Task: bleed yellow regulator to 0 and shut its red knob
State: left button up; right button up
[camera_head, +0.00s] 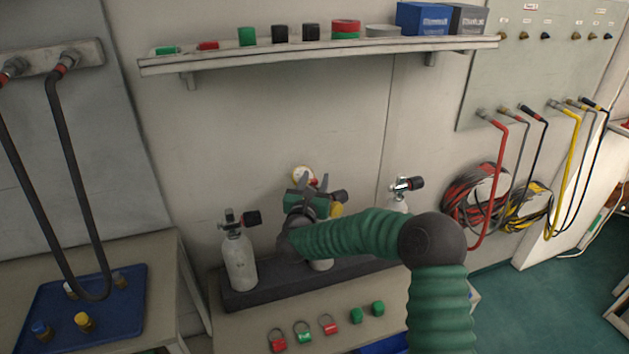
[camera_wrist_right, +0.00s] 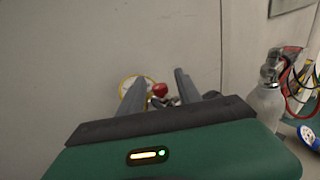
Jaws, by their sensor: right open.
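The yellow regulator (camera_head: 337,210) sits on the middle cylinder (camera_head: 321,265), largely hidden behind my right gripper. Its round gauge (camera_head: 303,173) shows above the gripper; the yellow rim of the gauge (camera_wrist_right: 124,84) also shows in the wrist view. The needle is too small to read. The red knob (camera_wrist_right: 160,89) shows in the wrist view between the fingers, beyond them; I cannot tell whether it is touched. My right gripper (camera_head: 311,182) is open, its fingers pointing at the wall side of the regulator; it also shows in the wrist view (camera_wrist_right: 160,76). My left gripper is out of view.
A left cylinder (camera_head: 241,262) and a right cylinder (camera_head: 398,204) with black-knobbed valves flank the middle one in a dark rack (camera_head: 270,290). Tags and green caps lie in front. A shelf (camera_head: 320,52) runs above. Hoses hang at both sides.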

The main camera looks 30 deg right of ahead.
grip_shut()
jog(key=shift+a+f+m+g+h+b, duration=0.1)
jog(key=shift+f+m+g+h+b, duration=0.05)
jog(key=shift+m+g+h+b, duration=0.55)
jog(key=m+g+h+b, duration=0.2)
jog(key=g+b, duration=0.1)
jog(key=shift+f+m+g+b, duration=0.1)
jog(key=shift+m+g+b, duration=0.2)
jog(key=shift+b, duration=0.05)
jog(key=shift+m+g+h+b, duration=0.5)
jog(key=shift+m+g+h, duration=0.15)
jog(key=shift+g, duration=0.25)
jog(key=shift+r+m+g+h, duration=0.15)
jog(key=shift+m+g+h, duration=0.1)
jog(key=shift+m+g, duration=0.45)
jog(key=shift+r+m+g+h, duration=0.2)
jog(key=shift+m+g, duration=0.15)
jog(key=shift+g, duration=0.55)
